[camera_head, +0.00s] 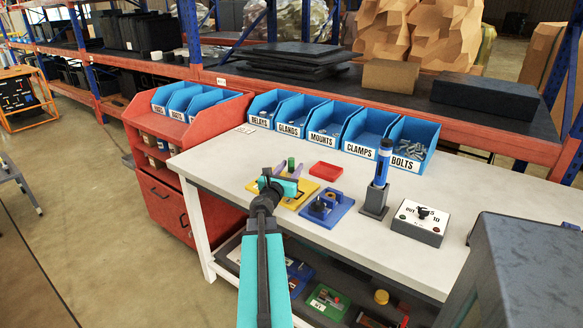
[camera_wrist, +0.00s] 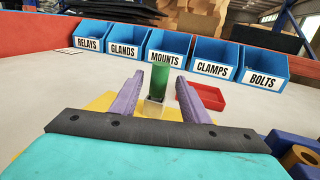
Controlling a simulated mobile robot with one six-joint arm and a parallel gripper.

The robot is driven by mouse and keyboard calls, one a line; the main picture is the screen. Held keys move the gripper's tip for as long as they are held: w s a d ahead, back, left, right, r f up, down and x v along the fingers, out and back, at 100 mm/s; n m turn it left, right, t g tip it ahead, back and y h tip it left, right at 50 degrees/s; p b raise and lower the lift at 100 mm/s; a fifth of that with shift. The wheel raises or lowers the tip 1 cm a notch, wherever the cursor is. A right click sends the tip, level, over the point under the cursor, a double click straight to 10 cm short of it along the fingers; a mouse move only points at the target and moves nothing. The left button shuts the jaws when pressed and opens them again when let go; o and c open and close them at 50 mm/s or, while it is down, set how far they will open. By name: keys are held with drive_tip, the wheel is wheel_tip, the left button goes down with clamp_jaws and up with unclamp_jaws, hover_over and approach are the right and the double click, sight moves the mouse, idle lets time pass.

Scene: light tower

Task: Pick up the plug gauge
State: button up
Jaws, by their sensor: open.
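The plug gauge appears to be the upright green cylinder (camera_wrist: 160,78), with a pale grey lower part, above the yellow plate (camera_wrist: 101,103). In the head view the green cylinder (camera_head: 291,163) stands just beyond my gripper on the white bench. My gripper (camera_wrist: 160,88) is open, with its two purple fingers pointing forward on either side of the cylinder's line. The cylinder appears centred between them, with a gap on both sides. I cannot tell whether the fingertips reach past it. My gripper (camera_head: 288,169) hides part of the yellow plate (camera_head: 303,199) in the head view.
A red tray (camera_head: 326,171) lies right of the cylinder. A blue fixture (camera_head: 327,207), a dark stand (camera_head: 374,203) holding a blue-and-black tool (camera_head: 383,162), and a switch box (camera_head: 418,222) stand further right. Labelled blue bins (camera_head: 326,126) line the back. The bench's left front is clear.

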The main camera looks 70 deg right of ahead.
drive_tip(key=shift+d, duration=0.1)
idle(0.3)
drive_tip(key=shift+s+d, duration=0.1)
drive_tip(key=shift+d, duration=1.5)
drive_tip(key=shift+w+d, duration=0.2)
drive_tip(key=shift+d, duration=0.75)
clamp_jaws()
